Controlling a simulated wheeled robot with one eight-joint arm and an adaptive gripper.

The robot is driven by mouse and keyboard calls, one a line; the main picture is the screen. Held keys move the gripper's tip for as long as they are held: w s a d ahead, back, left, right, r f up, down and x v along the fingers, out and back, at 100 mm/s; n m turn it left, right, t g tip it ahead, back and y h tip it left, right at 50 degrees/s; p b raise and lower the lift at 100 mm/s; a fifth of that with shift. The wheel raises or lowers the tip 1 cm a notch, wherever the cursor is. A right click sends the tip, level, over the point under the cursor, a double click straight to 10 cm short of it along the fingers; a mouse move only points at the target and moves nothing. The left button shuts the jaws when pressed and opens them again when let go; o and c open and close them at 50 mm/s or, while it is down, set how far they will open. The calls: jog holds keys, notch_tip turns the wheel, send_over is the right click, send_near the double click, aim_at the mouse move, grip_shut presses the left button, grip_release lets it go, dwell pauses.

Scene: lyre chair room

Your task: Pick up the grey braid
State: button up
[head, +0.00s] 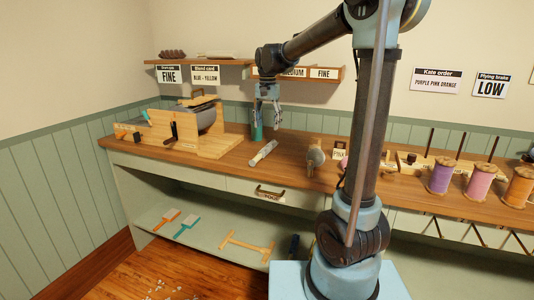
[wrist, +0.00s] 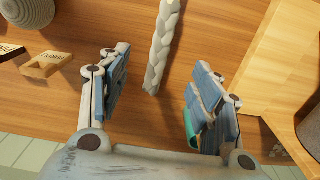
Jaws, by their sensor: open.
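The grey braid (head: 264,153) is a pale plaited roll lying on the wooden bench top (head: 230,160), to the right of the drum machine. In the wrist view the grey braid (wrist: 163,45) runs down from the top edge, and its near end lies between my fingers. My gripper (head: 266,102) points down above the bench, a little behind the braid in the head view. In the wrist view my gripper (wrist: 158,85) is open, with blue pads on both sides of the braid and apart from it. The far end of the braid is out of the wrist view.
A wooden drum machine (head: 195,130) stands left of the braid. A round grey ball (wrist: 27,12) and a small wooden block (wrist: 48,64) lie left in the wrist view. Thread spools (head: 440,177) stand at right.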

aim_at(267, 145)
notch_tip(267, 145, down, 11)
jog(key=shift+w+r, duration=0.1)
jog(key=shift+r, duration=0.05)
dwell(0.5)
jog(key=c, duration=1.2)
